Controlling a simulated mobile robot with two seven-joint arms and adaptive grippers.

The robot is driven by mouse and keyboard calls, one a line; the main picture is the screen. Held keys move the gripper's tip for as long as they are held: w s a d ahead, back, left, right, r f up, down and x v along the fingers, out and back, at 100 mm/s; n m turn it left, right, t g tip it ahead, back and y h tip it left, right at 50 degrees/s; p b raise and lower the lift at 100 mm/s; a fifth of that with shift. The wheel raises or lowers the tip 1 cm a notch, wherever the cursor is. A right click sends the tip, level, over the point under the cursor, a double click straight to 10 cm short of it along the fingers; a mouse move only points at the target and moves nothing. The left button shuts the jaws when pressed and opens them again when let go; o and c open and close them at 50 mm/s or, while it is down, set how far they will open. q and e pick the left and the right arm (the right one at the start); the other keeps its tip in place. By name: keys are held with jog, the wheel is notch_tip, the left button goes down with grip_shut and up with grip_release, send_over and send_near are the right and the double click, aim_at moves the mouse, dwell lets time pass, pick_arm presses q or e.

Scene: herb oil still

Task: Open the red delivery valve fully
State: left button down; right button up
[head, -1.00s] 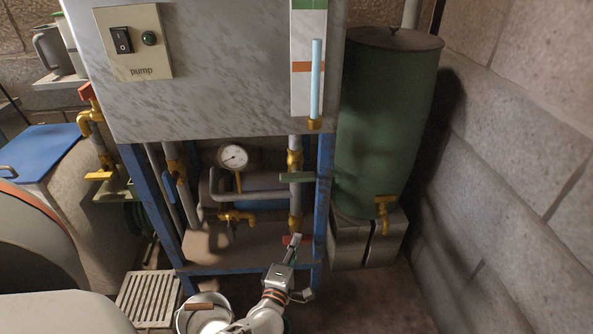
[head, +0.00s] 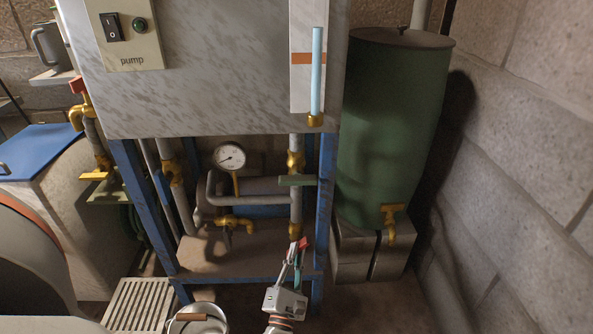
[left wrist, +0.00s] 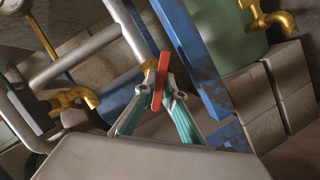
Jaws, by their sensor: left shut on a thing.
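The red delivery valve handle (head: 304,243) is at the foot of the grey vertical pipe (head: 296,207), low inside the blue frame near its right post. My left gripper (head: 298,250) reaches up to it from below and is shut on it. In the left wrist view the red handle (left wrist: 158,84) is a flat bar standing between the teal-padded fingertips, slightly tilted. A brass fitting shows just behind it. The fingers hide part of the handle in the head view. My right gripper is not in view.
The blue frame post (head: 327,200) stands close to the right of the handle. A green lever (head: 297,180) crosses the same pipe higher up. A brass tap (head: 236,223) and pressure gauge (head: 229,156) are to the left. A metal bucket (head: 200,322) stands below left.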

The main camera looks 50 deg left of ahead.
pick_arm(q)
jog(key=shift+w+d+f+n+g+y, duration=0.1)
jog(key=shift+n+g+y, duration=0.6)
jog(key=shift+n, duration=1.3)
jog(key=shift+r+n+g+y, duration=0.1)
jog(key=shift+n+g+y, duration=0.35)
jog(key=shift+n+y, duration=1.1)
jog(key=shift+w+d+f+n+g+y, duration=0.1)
jog(key=shift+n+g+y, duration=0.35)
jog(key=shift+n, duration=2)
jog(key=shift+n+g, duration=0.3)
jog(key=c, duration=2.1)
grip_release()
jog(key=shift+c, duration=0.2)
jog(key=shift+r, duration=0.2)
notch_tip(320, 180, up, 10)
jog(key=shift+f, duration=0.15)
